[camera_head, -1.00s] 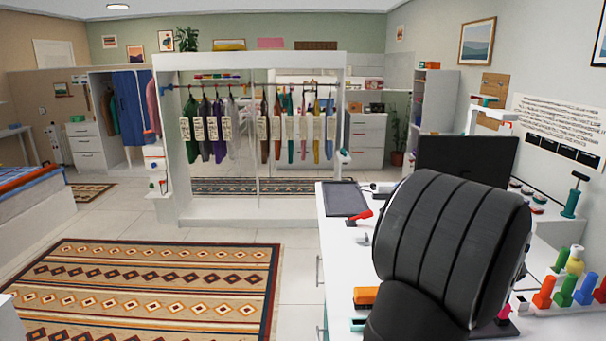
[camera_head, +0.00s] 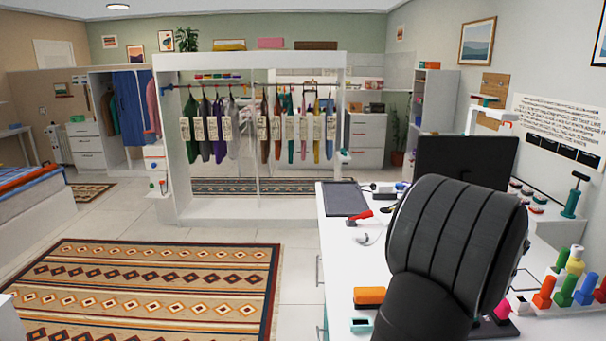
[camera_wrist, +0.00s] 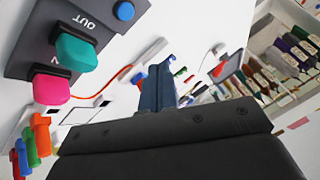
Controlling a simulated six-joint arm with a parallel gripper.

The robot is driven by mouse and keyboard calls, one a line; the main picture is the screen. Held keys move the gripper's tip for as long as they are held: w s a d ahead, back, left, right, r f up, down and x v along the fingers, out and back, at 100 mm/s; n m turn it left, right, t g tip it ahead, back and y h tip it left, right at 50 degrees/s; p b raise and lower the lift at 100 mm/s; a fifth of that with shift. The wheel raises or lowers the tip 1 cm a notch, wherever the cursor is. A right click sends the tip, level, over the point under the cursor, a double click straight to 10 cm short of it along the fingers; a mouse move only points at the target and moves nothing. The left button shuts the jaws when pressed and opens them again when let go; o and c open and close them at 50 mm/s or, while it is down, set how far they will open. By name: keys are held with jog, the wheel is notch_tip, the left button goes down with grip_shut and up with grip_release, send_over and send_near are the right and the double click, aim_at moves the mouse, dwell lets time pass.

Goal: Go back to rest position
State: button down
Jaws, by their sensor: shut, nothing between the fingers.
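My gripper (camera_wrist: 157,88) shows in the wrist view as dark blue-grey fingers closed together, with nothing held between them. It is over the white desk, with the desk surface and small items beyond the fingertips. In the head view my black arm link (camera_head: 455,240) stands over the right part of the white desk (camera_head: 340,240), and the gripper itself is hidden behind it. A panel with a teal knob (camera_wrist: 75,52) and a pink knob (camera_wrist: 50,90) is at the upper left of the wrist view, apart from the fingers.
The desk holds a monitor (camera_head: 465,160), a dark tablet (camera_head: 345,198), a red-handled item (camera_head: 359,217), an orange block (camera_head: 369,296) and several coloured pegs (camera_head: 565,290) at the right. The open wardrobe (camera_head: 255,210) with hung clothes stands behind. The patterned rug (camera_head: 145,290) lies on clear floor.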

jog(key=d+n+g, duration=0.1)
jog(key=d+g, duration=0.1)
jog(key=s+d+n+g+h, duration=0.1)
jog(key=d+n+g, duration=0.1)
jog(key=d, duration=0.1)
jog(key=s+d+n+g, duration=0.1)
jog(key=d+g, duration=0.1)
jog(key=shift+d+f+n+g+h, duration=0.15)
jog(key=shift+f+n+g+h, duration=0.15)
jog(key=shift+f+n+g, duration=0.1)
jog(key=shift+s+d+f, duration=0.1)
jog(key=shift+f, duration=1.5)
